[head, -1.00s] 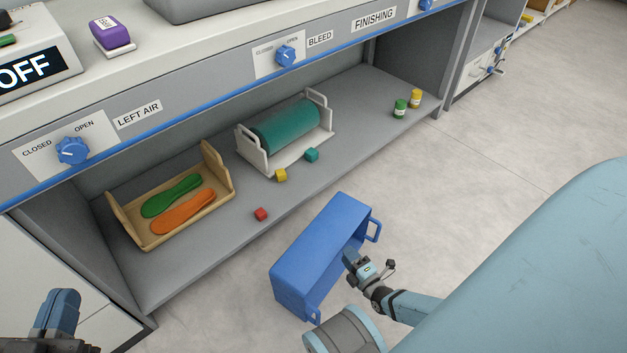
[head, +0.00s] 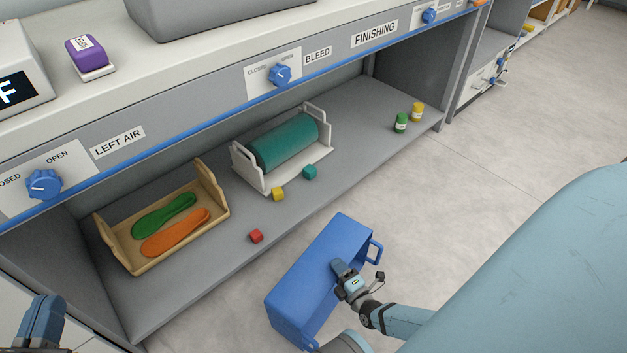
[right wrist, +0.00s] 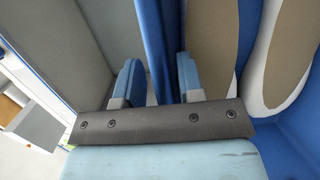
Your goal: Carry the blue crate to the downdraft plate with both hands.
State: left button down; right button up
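The blue crate (head: 297,290) is below the front edge of the bench's lower shelf, with loop handles at its ends. My right gripper (head: 338,268) is over the crate in the head view. In the right wrist view its two fingers (right wrist: 158,82) stand apart on either side of a blue wall (right wrist: 154,35); I cannot tell whether they touch it. Pale insoles with tan patches (right wrist: 285,50) lie beside that wall on blue. My left gripper (head: 42,322) is at the lower left, away from the crate; its opening is hidden. I cannot identify the downdraft plate.
The lower shelf (head: 365,120) holds a wooden tray (head: 118,243) with two insoles, a green roller (head: 288,141), small cubes and two jars. A grey box (head: 200,12) and a purple block (head: 87,50) stand on the bench top. The floor (head: 530,150) at right is open.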

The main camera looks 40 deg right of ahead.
grip_shut()
dwell(1.4)
jog(key=shift+w+r, duration=0.1)
jog(key=shift+r, duration=0.05)
